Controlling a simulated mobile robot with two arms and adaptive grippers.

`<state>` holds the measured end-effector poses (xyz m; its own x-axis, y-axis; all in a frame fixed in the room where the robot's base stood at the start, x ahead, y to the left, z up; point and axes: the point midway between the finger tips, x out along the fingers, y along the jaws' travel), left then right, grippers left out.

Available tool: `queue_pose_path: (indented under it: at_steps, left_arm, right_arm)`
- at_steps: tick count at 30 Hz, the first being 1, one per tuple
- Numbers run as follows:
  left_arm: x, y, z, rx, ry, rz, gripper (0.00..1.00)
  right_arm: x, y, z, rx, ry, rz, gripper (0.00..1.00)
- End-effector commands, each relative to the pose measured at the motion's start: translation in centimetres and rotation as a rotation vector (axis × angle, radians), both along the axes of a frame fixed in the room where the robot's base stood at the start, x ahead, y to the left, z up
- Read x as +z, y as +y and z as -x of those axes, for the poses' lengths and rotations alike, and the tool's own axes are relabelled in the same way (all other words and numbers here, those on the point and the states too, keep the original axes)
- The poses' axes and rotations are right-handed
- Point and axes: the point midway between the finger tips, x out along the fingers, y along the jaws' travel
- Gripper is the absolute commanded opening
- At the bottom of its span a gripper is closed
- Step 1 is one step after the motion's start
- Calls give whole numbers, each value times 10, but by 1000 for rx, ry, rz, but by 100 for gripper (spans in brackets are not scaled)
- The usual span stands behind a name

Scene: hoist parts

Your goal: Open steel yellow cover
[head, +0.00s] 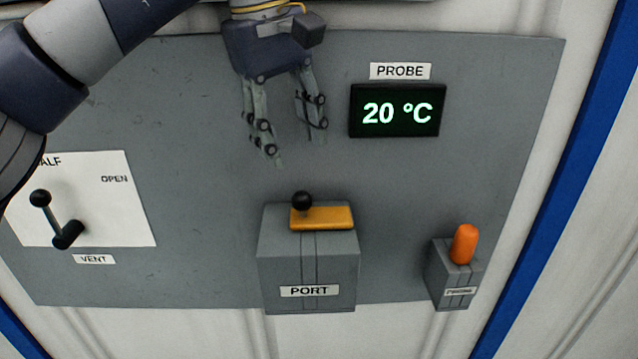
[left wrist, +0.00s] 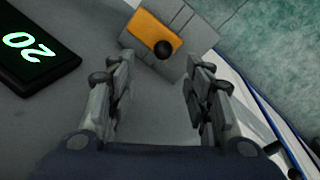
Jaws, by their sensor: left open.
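The yellow cover (head: 332,219) lies flat on top of the grey port box (head: 309,262), which carries a PORT label. A black ball knob (head: 302,201) stands at the cover's left end. The cover looks shut. My left gripper (head: 296,143) is open and empty, above and a little left of the port box, apart from it. In the left wrist view the yellow cover (left wrist: 151,33) and its black knob (left wrist: 163,49) show beyond my open fingers (left wrist: 158,90), with the knob roughly between them. My right gripper is not in view.
A PROBE display (head: 397,110) reading 20 °C is right of my left gripper. An orange-handled probe in a grey holder (head: 453,285) stands at the right. A VENT lever (head: 53,219) on a white plate is at the left. The grey panel (head: 205,200) between them is clear.

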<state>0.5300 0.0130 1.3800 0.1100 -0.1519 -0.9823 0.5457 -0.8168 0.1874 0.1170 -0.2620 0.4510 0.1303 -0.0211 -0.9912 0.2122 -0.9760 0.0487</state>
Motion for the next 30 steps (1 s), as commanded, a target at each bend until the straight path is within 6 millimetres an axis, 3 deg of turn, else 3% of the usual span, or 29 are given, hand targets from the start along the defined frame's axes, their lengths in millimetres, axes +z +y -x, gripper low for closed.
queue_pose_path:
  at_steps: [6, 9, 14, 18, 22, 29, 30]
  left_arm:
    - [-36, -6, -3, -2, 7, 0, 46]
    - [-55, -9, -5, -2, 6, 1, 46]
    - [-81, -14, -7, -2, 7, 2, 46]
    - [-95, -16, -9, -1, 5, 3, 46]
    - [-101, -17, -10, 0, 4, 5, 46]
    - [-102, -17, -10, -1, 4, 5, 46]
    - [-102, -17, -10, -1, 4, 5, 42]
  right_arm:
    - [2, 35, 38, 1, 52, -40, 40]
    - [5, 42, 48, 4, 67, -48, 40]
    - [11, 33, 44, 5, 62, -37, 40]
    - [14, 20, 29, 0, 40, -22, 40]
    - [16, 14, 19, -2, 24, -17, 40]
    - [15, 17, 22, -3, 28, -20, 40]
    - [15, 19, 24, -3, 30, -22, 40]
